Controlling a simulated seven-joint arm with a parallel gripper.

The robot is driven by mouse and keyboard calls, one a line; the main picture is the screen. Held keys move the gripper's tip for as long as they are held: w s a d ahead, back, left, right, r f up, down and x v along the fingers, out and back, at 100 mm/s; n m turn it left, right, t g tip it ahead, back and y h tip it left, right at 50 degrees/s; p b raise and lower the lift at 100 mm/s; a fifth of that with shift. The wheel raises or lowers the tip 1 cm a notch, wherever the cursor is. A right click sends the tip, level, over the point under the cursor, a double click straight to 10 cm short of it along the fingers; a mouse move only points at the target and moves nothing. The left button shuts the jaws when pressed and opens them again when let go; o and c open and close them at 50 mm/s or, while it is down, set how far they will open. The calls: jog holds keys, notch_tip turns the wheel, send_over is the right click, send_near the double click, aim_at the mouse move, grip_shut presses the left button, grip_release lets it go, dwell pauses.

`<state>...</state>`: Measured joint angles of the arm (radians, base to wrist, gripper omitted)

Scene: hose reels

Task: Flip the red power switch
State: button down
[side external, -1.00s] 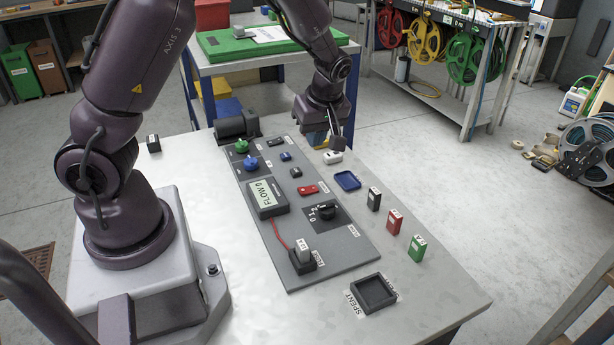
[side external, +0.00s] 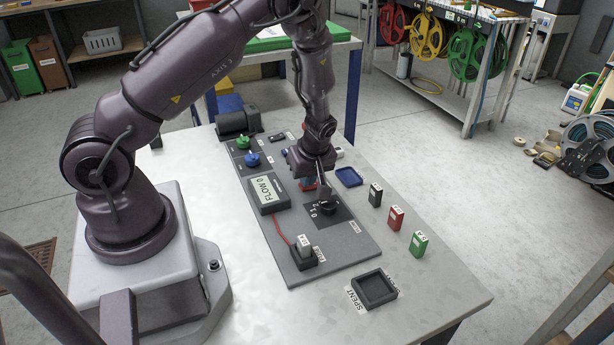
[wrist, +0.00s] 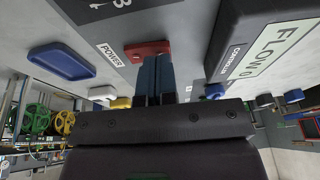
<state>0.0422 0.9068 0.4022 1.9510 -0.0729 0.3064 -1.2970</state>
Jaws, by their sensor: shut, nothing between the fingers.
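The red power switch (wrist: 147,49) lies on the grey panel beside a white POWER label (wrist: 111,54) in the wrist view. My gripper (wrist: 157,62) is shut and empty, its blue fingers together with their tips right at the switch. The fingers cover part of the switch, and I cannot tell whether they touch it. In the side view my gripper (side external: 307,181) points down over the middle of the panel (side external: 335,245), and the switch is mostly hidden behind it.
The FLOW 0 meter (side external: 268,192) stands close beside the gripper. A black rotary knob (side external: 327,206) is just in front. Blue (side external: 252,160) and green (side external: 243,143) knobs sit at the panel's far end. A blue tray (side external: 348,177) lies off the panel's right edge.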

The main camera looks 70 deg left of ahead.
jog(key=shift+s+f, duration=0.2)
jog(key=shift+f, duration=0.25)
jog(key=shift+w, duration=0.15)
jog(key=shift+w+r, duration=0.25)
jog(key=shift+w, duration=0.55)
jog(key=shift+r, duration=0.1)
jog(key=shift+r, duration=0.35)
jog(key=a+v, duration=0.1)
jog(key=v, duration=1.2)
